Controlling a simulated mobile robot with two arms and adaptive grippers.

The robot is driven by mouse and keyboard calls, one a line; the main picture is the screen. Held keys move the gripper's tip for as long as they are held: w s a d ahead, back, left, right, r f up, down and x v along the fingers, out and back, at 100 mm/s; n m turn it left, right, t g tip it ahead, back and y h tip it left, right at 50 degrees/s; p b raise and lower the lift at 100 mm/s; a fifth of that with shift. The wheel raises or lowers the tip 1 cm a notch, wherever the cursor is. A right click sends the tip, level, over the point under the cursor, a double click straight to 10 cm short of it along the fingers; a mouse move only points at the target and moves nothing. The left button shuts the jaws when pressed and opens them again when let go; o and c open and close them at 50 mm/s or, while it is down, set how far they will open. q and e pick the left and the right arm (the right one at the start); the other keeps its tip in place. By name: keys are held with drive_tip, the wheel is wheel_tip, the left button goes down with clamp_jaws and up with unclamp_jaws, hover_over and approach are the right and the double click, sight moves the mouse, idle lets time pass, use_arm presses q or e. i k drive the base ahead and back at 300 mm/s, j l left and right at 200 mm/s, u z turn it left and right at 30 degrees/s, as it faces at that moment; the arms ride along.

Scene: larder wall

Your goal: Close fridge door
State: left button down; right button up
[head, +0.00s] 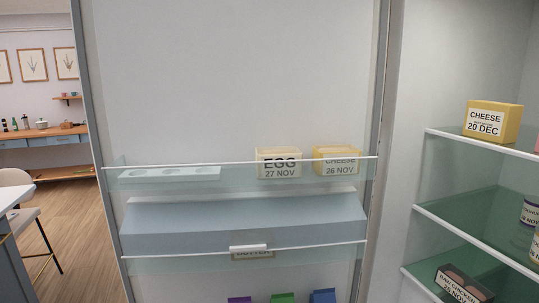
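The fridge door (230,80) stands open and fills the middle of the head view, its inner side facing me. Its hinge side meets the fridge body (410,110) at the right. A clear upper door shelf (215,180) holds an egg box (278,163), a cheese box (336,159) and a white egg tray (170,174). Below it is a blue-grey covered bin (240,222) and a lower clear shelf (180,264) with a butter pack (253,253), partly hidden by its white edge. Neither gripper is in view.
Inside the fridge, a cheese block (492,121) sits on a glass shelf (450,137), with jars (528,220) and a dark labelled pack (462,286) lower down. Coloured cartons (283,298) show at the bottom. At left are open wooden floor (85,230), a chair (28,222) and a counter edge (12,196).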

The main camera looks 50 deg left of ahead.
sight(180, 97)
drive_tip(key=k+j+z, duration=0.15)
drive_tip(key=j, duration=0.4)
drive_tip(key=k+j+z, duration=0.15)
drive_tip(key=k+j, duration=0.2)
drive_tip(key=j, duration=0.15)
drive_tip(key=k+j+z, duration=0.2)
drive_tip(key=j, duration=0.25)
drive_tip(key=k+j+z, duration=0.15)
drive_tip(key=k+j, duration=0.25)
drive_tip(key=j+z, duration=0.15)
drive_tip(key=j, duration=0.35)
drive_tip(key=j+z, duration=0.15)
drive_tip(key=j, duration=0.3)
drive_tip(key=k+j+z, duration=0.15)
drive_tip(key=j, duration=0.3)
drive_tip(key=k+j+z, duration=0.15)
drive_tip(key=j, duration=0.35)
drive_tip(key=j+z, duration=0.15)
drive_tip(key=j, duration=0.3)
drive_tip(key=k+j+z, duration=0.15)
drive_tip(key=j, duration=0.25)
drive_tip(key=j+z, duration=0.1)
drive_tip(key=j, duration=0.75)
